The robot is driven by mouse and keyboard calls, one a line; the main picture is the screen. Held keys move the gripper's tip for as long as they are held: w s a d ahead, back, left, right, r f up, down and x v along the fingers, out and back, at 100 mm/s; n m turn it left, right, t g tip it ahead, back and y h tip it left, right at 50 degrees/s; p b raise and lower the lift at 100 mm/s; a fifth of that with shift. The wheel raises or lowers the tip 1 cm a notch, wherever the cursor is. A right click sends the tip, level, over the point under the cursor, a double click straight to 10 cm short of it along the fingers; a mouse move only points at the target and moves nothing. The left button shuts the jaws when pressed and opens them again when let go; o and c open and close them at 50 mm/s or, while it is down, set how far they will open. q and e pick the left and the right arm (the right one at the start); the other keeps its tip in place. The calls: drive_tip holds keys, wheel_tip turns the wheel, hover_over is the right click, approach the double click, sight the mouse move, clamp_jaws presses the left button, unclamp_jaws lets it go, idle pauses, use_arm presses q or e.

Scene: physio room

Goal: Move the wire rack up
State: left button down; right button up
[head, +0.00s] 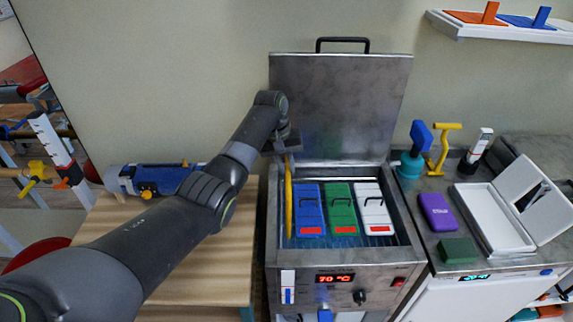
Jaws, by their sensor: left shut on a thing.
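The wire rack (376,241) is down in the open steel heating tank (275,250); only bits of its wires show near the front, beneath the packs. A blue pack (308,208), a green pack (341,207) and a white pack (372,207) stand side by side in the tank. My left gripper (287,150) is over the tank's back left corner, shut on the top of a long yellow bar (288,200). The bar runs down along the tank's left inner side. Whether it joins the rack is hidden. My right gripper is out of view.
The tank's raised lid (340,105) stands behind the packs. On the right counter are a purple box (437,211), a green block (457,250) and a white tray (492,220). A wooden table (190,265) with a blue roll-like device (155,180) stands left.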

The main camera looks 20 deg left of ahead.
use_arm(q)
drive_tip(key=c, duration=1.8)
unclamp_jaws()
drive_tip(key=shift+w+r, duration=0.2)
drive_tip(key=shift+r, duration=0.15)
drive_tip(key=shift+o, duration=0.5)
drive_tip(key=shift+s, duration=0.15)
drive_tip(key=s+a+r+p, duration=0.1)
drive_tip(key=a+r+p, duration=0.2)
drive_tip(key=r, duration=1.4)
drive_tip(key=shift+a+p, duration=0.15)
drive_tip(key=shift+p, duration=0.35)
